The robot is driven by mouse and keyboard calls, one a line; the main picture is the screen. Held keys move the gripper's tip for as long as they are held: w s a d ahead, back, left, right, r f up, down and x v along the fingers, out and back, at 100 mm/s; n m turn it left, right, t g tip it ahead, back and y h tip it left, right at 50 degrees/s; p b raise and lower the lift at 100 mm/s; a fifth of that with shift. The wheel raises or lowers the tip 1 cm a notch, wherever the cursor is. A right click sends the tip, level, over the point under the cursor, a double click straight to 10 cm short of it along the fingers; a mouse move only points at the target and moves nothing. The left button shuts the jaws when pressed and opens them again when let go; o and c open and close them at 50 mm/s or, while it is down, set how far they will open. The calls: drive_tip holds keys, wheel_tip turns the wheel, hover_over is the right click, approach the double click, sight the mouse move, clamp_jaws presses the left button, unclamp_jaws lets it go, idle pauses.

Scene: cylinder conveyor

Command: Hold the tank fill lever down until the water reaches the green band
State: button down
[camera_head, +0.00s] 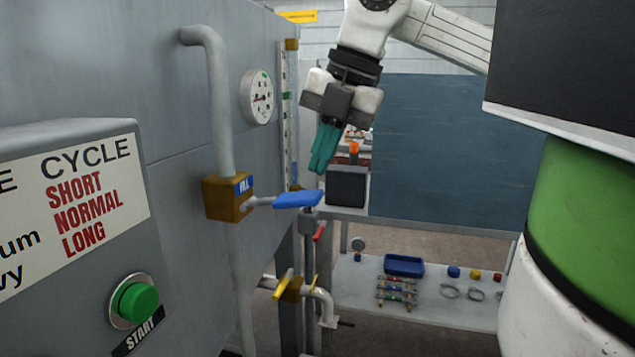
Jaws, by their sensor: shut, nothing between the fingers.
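The fill lever (297,200) is a blue paddle on a rod from the brass valve block (226,199) with the blue FILL label. It looks about level. My gripper (323,168), with teal fingers, is shut and empty. It points down, above and slightly right of the paddle, with a gap in the picture between them. The tank's sight gauge (291,115) is a narrow upright strip behind and left of my gripper.
A round dial (257,97) and grey pipe (217,100) are on the panel at left. A green START button (134,301) is nearer. A yellow-handled valve (290,288) sits below the lever. A dark box (347,187) stands behind my gripper. A low shelf (450,305) holds small parts.

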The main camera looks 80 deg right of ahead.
drive_tip(key=v, duration=0.5)
drive_tip(key=shift+s+a+r, duration=0.1)
drive_tip(key=shift+a+r, duration=0.05)
drive_tip(key=shift+r, duration=0.2)
idle(0.3)
